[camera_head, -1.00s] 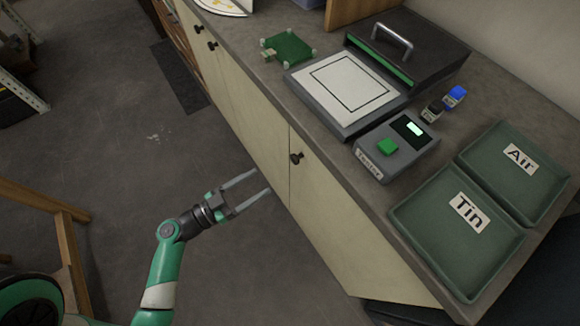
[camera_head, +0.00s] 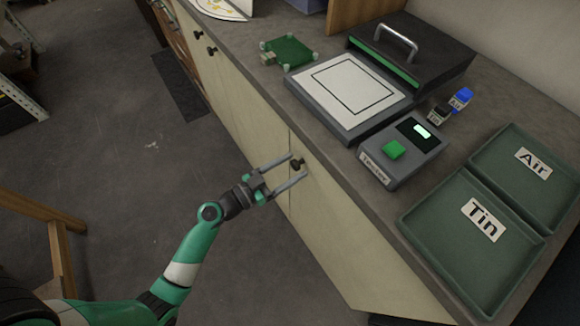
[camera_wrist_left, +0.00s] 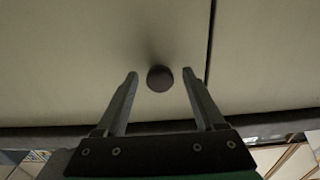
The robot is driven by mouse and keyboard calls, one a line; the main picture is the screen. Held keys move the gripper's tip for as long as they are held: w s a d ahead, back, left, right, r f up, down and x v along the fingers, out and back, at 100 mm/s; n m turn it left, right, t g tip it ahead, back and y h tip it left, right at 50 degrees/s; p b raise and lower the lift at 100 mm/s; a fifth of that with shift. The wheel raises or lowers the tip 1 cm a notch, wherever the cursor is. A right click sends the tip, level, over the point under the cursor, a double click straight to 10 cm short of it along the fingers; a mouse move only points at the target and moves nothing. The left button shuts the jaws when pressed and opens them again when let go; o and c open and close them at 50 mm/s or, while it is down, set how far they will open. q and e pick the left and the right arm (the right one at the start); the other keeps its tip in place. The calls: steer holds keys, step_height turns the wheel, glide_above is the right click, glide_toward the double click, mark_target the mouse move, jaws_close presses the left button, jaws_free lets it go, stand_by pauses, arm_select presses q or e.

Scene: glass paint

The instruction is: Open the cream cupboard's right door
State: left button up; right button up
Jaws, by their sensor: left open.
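The cream cupboard's right door (camera_head: 335,225) is shut, flush with the cupboard front under the worktop. Its dark round knob (camera_head: 297,163) sits near the door's upper left corner. My left gripper (camera_head: 298,166) is open at the knob, with its two fingers on either side of it. In the left wrist view the knob (camera_wrist_left: 160,78) shows between the fingertips (camera_wrist_left: 160,74), with a gap on both sides. Whether the fingers touch the door face cannot be told. My right gripper is not in view.
The worktop above holds a grey tester (camera_head: 402,152) with a green button, Tin (camera_head: 440,262) and Air (camera_head: 490,155) trays, a white-topped panel (camera_head: 325,108) and a dark handled box (camera_head: 440,50). Other cupboard knobs (camera_head: 212,50) are further left. The floor before the door is clear.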

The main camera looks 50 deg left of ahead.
arm_select(q)
jaws_close()
stand_by(1.4)
